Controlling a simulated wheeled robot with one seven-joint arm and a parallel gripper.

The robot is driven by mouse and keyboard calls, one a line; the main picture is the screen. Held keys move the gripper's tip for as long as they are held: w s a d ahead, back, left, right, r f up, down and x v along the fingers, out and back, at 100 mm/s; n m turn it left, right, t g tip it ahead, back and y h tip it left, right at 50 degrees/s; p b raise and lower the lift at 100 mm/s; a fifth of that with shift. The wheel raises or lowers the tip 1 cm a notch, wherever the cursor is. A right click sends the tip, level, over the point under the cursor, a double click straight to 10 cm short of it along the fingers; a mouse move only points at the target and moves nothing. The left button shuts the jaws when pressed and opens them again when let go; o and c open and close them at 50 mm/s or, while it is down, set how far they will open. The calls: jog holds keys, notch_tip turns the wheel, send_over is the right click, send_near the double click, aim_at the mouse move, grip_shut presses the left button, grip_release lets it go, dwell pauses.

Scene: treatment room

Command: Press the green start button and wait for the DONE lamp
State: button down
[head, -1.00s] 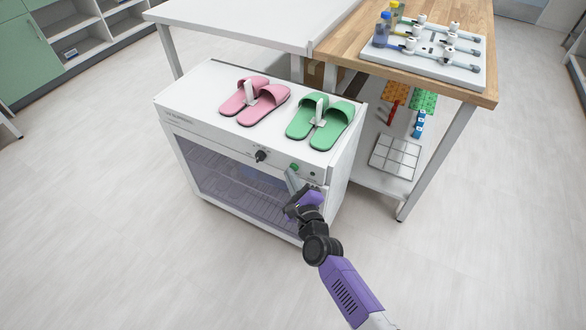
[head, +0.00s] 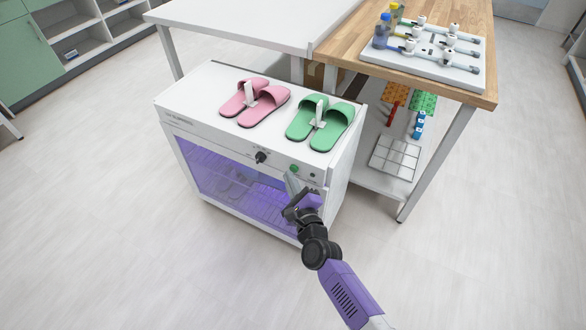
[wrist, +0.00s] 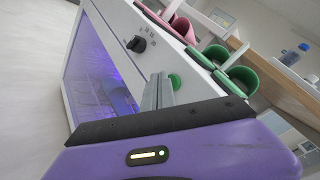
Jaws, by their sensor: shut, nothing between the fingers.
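The green start button (head: 294,168) is on the top right of the white cabinet's front panel, right of a black knob (head: 261,157). It also shows in the wrist view (wrist: 175,81), just beyond my fingertips. My gripper (head: 290,178) is shut and empty, its tips close in front of the button; I cannot tell whether they touch it. The cabinet (head: 185,135) glows violet behind its clear door (head: 235,190). A small dark round spot (head: 313,175) sits right of the button; I cannot tell if it is the DONE lamp, and no lit lamp shows there.
Pink slippers (head: 255,101) and green slippers (head: 320,122) stand on top of the cabinet. A wooden-topped table (head: 345,45) with a white rack board (head: 470,72) stands behind, with a gridded tray (head: 395,158) on its lower shelf. The floor in front is clear.

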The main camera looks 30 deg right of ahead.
jog(key=shift+s+a, duration=0.2)
jog(key=s+a+p, duration=0.1)
jog(key=a, duration=0.1)
jog(key=s+a+p, duration=0.1)
jog(key=s+a, duration=0.1)
dwell(0.7)
dwell(0.8)
